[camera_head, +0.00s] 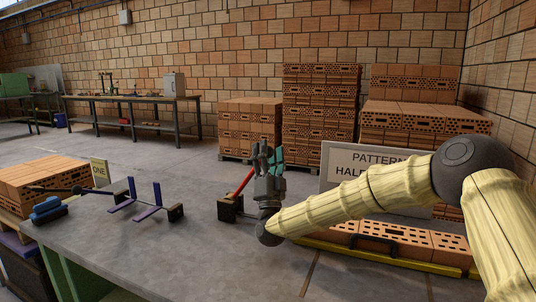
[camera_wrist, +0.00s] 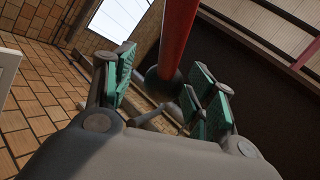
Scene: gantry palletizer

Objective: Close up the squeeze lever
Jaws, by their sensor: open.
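A red lever (camera_head: 242,184) rises at a slant from a dark block (camera_head: 230,208) on the grey table. My gripper (camera_head: 266,154) is open, fingers pointing up, just right of the lever's upper end. In the wrist view the red lever (camera_wrist: 178,35) shows between my gripper's teal-padded fingers (camera_wrist: 163,92), with a dark round knob at its end. I cannot tell whether a pad touches it. Left of it stands a pair of purple bars (camera_head: 133,190) with a dark block (camera_head: 175,212). Which of these is the squeeze lever is not certain from the picture.
A dark rod with a ball (camera_head: 77,190) and blue rolls (camera_head: 47,210) lie at the table's left. A sign (camera_head: 350,165) and bricks (camera_head: 405,240) stand at right, partly behind my arm. The table's front middle (camera_head: 170,255) is clear.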

